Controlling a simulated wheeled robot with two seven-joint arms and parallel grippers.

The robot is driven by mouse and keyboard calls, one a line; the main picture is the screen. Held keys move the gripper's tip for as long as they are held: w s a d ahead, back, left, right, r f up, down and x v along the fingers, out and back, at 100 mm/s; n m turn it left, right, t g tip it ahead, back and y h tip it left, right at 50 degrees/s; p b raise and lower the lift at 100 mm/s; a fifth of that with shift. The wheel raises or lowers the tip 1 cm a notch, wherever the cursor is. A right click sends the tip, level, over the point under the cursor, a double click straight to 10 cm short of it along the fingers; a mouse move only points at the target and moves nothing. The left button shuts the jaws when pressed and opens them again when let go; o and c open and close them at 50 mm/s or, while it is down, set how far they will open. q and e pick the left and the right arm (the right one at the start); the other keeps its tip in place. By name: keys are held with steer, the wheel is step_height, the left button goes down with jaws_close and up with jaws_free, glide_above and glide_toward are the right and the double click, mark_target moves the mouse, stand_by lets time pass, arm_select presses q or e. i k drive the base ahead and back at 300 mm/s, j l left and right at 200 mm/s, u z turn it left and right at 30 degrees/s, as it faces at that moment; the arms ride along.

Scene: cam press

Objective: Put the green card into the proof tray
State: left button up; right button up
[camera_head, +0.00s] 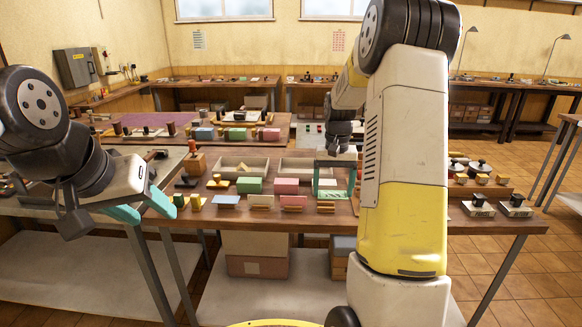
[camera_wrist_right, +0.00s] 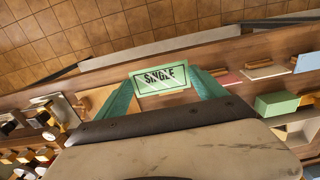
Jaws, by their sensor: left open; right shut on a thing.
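The green card (camera_wrist_right: 160,78), printed "SINGLE", is held between the teal fingertips of my right gripper (camera_wrist_right: 161,84) in the right wrist view. In the head view my right gripper (camera_head: 332,178) is over the front right of the middle table, and the card (camera_head: 331,194) shows between its fingers. My left gripper (camera_head: 149,210) is open and empty at the table's left side. Two shallow open trays stand behind the coloured blocks, a left one (camera_head: 226,162) and a right one (camera_head: 300,163); I cannot read which is the proof tray.
A green block (camera_head: 249,185) and a pink block (camera_head: 286,186) stand before the trays. A blue card (camera_head: 228,200) and a pink card (camera_head: 293,201) rest on wooden holders near the front edge. Labelled stamp stands (camera_head: 479,208) are at the right.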

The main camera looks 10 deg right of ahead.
mark_target(305, 170)
steer(key=i, duration=1.1)
